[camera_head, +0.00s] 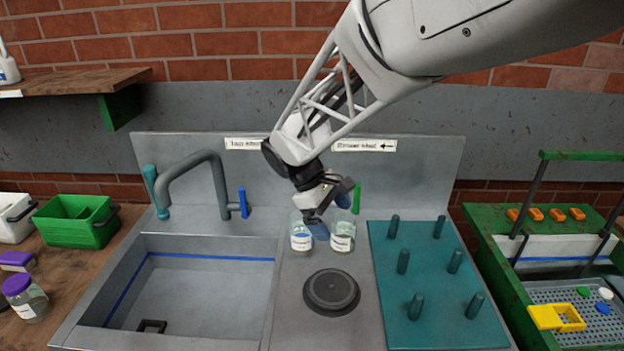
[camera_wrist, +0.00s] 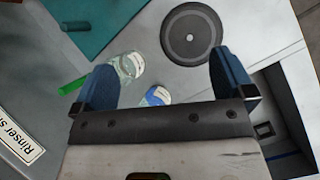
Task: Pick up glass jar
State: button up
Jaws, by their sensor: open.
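Two clear glass jars stand side by side on the metal counter behind the black disc. The left one, with a blue label (camera_head: 301,240), also shows in the wrist view (camera_wrist: 157,96), partly cut off by my gripper's body. The right one, with a pale green label (camera_head: 342,241), shows in the wrist view (camera_wrist: 132,64) beside one finger. My gripper (camera_head: 331,214) is open and empty, its blue fingers spread in the wrist view (camera_wrist: 163,62). In the head view it overlaps both jars' upper parts; I cannot tell whether it touches either.
A round black disc (camera_head: 331,291) lies in front of the jars. A teal mat with upright pegs (camera_head: 382,331) is to the right, a sink (camera_head: 190,310) to the left. A green upright piece (camera_head: 356,199) stands behind. A purple-lidded jar (camera_head: 28,302) is far left.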

aim_at(302, 225)
jog(key=w+a+f+n+t+h, duration=0.1)
jog(key=w+a+f+n+h, duration=0.1)
jog(key=w+a+f+n, duration=0.1)
jog(key=w+a+f+n+t+h, duration=0.1)
jog(key=w+a+f+n+h, duration=0.1)
jog(key=a, duration=0.4)
jog(key=w+a+f+n+t+h, duration=0.1)
jog(key=w+a+f+n+h, duration=0.1)
jog(key=w+a+f+n, duration=0.1)
jog(key=shift+w+a+f+n+t+h, duration=0.2)
jog(key=shift+w+a+f, duration=0.15)
jog(key=shift+a+f, duration=0.4)
jog(key=shift+w+a+f+n+t+h, duration=0.1)
jog(key=shift+w+a+f+t, duration=0.15)
jog(key=shift+a+f, duration=0.5)
jog(key=shift+w+d+f+n+t+h, duration=0.1)
jog(key=shift+w+f+n+t+h, duration=0.2)
jog(key=shift+n+t, duration=0.4)
jog(key=shift+w+d+f+n+t+h, duration=0.15)
jog(key=shift+w+n+t, duration=0.25)
jog(key=shift+t, duration=0.45)
jog(key=shift+r, duration=0.1)
jog(key=shift+x, duration=1.25)
jog(key=shift+d, duration=0.1)
jog(key=shift+x, duration=2.5)
